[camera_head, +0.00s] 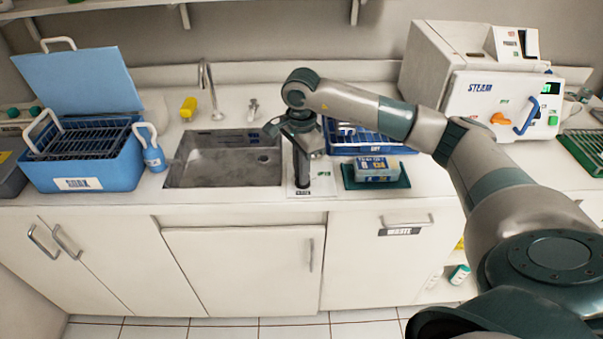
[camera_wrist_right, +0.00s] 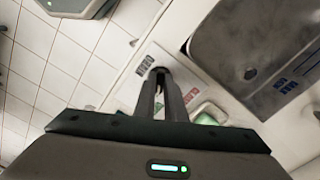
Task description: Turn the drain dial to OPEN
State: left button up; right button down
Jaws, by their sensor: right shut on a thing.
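The drain dial (camera_wrist_right: 160,70) is a small dark knob on a white plate (camera_head: 322,187) on the counter, just right of the sink. My right gripper (camera_head: 302,180) points down over this plate from above, and its arm comes in from the right. In the right wrist view its two fingers (camera_wrist_right: 161,82) come together at the dial and are shut on it. The fingers hide most of the dial, so I cannot tell where it points. A dark label (camera_wrist_right: 147,64) and a small green label (camera_head: 324,174) are on the plate. My left gripper is not in view.
The steel sink (camera_head: 185,180) with its tap (camera_head: 210,92) lies left of the plate. A blue rack (camera_head: 340,140) and a box on a dark green tray (camera_head: 376,182) stand close on the right. A blue tub (camera_head: 120,165) is far left; a steam sterilizer (camera_head: 480,105) is at back right.

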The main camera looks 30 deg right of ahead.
jog(key=c, duration=1.8)
grip_release()
jog(key=shift+r, duration=0.1)
jog(key=shift+r, duration=0.5)
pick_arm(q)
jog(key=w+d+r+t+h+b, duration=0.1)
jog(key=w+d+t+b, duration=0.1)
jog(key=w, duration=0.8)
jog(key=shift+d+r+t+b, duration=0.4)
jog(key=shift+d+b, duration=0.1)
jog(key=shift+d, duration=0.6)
pick_arm(e)
jog(key=shift+r, duration=8.1)
